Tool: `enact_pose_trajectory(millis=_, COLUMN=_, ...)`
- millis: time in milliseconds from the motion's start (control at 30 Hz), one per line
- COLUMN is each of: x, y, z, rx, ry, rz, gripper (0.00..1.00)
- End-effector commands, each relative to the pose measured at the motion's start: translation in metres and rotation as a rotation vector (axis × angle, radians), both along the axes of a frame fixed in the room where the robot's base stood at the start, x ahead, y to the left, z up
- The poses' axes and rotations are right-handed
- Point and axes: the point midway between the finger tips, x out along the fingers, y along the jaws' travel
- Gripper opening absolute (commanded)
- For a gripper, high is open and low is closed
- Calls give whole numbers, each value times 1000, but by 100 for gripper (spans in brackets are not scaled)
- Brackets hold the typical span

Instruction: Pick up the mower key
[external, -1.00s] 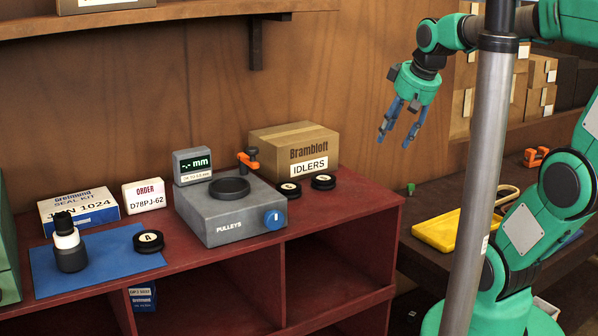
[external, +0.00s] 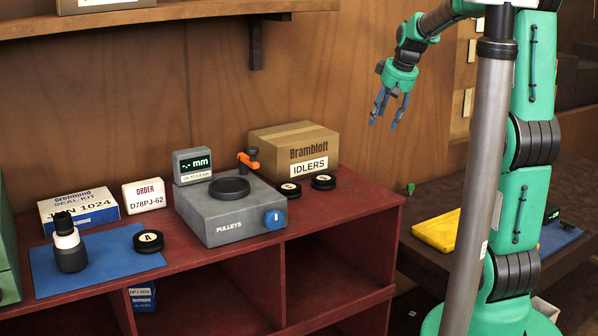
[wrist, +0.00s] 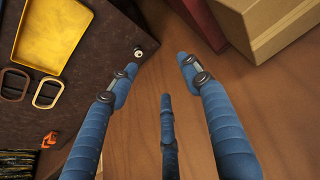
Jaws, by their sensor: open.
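My gripper (external: 387,114) has three blue fingers, spread apart and empty. It hangs in the air in front of the wooden wall, above and right of the red shelf unit. The wrist view shows the same open fingers (wrist: 155,80) over the wall and the edge of the dark bench. No thing is clearly recognisable as the mower key. A small orange piece (wrist: 48,140) lies on the dark bench in the wrist view, too small to name. A small round fitting (wrist: 138,53) is near the bench corner.
The red shelf unit (external: 345,222) holds an IDLERS carton (external: 293,143), black pulleys (external: 323,181) and a blue mat (external: 105,265). A grey post (external: 485,170) stands in front of my arm.

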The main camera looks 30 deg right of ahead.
Motion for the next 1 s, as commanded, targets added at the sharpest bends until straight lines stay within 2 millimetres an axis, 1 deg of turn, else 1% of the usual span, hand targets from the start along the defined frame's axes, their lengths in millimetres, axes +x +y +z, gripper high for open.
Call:
enact_pose_trajectory(millis=33, x=11, y=-13, z=-9, rx=2, ry=5, rz=-6, gripper=48)
enact_pose_trajectory(millis=200, x=41, y=-55, z=-32, rx=3, ry=11, rz=-14, gripper=48)
enact_pose_trajectory(millis=367, x=67, y=-96, z=-57, rx=4, ry=14, rz=-23, gripper=48)
enact_pose_trajectory(millis=500, x=87, y=-133, z=-83, rx=5, ry=18, rz=-30, gripper=48)
enact_pose_trajectory(millis=667, x=105, y=-177, z=-116, rx=6, ry=22, rz=-39, gripper=48)
enact_pose_trajectory(millis=700, x=109, y=-189, z=-124, rx=7, ry=21, rz=-42, gripper=48)
enact_pose_trajectory(millis=867, x=122, y=-234, z=-161, rx=7, ry=25, rz=-51, gripper=48)
enact_pose_trajectory(millis=1000, x=130, y=-273, z=-196, rx=8, ry=27, rz=-60, gripper=48)
